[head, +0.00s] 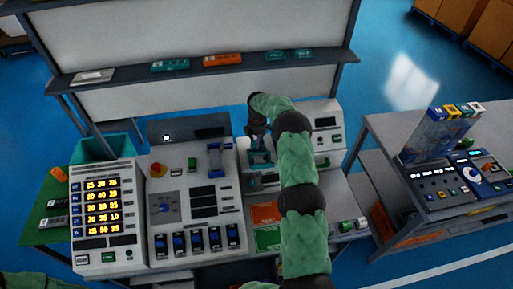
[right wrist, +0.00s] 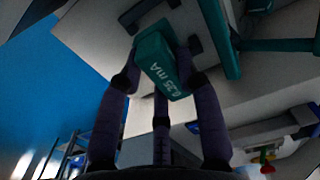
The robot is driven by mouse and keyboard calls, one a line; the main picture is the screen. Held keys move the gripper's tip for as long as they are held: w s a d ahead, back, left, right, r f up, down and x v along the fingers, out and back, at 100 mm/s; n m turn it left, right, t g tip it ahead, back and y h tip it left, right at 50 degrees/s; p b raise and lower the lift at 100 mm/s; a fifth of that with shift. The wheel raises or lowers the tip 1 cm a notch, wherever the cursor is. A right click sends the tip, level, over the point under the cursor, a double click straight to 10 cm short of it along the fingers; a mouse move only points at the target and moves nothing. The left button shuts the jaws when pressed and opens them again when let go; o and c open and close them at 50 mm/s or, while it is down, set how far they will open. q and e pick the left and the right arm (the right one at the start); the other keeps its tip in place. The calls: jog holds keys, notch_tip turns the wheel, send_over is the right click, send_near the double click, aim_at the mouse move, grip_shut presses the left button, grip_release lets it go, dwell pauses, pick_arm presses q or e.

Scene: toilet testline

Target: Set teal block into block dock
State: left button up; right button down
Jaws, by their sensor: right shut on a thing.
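I cannot tell there where the block ends and the teal parts below begin. A teal frame part (right wrist: 232,45) stands right of the block, apart from it; I cannot tell whether it belongs to the block dock. My left gripper is out of view.
A panel of yellow digits (head: 102,207) and a control console (head: 195,205) stand left of my right arm. An orange and green board (head: 266,215) lies at the front. A shelf (head: 205,70) with several flat items runs behind. A side table (head: 385,130) is at right.

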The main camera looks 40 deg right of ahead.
notch_tip(320, 180, down, 3)
jog(key=shift+f, duration=0.5)
jog(key=shift+f, duration=0.1)
jog(key=c, duration=0.9)
grip_release()
jog(key=shift+o, duration=0.2)
notch_tip(320, 180, up, 12)
jog(key=shift+r, duration=0.1)
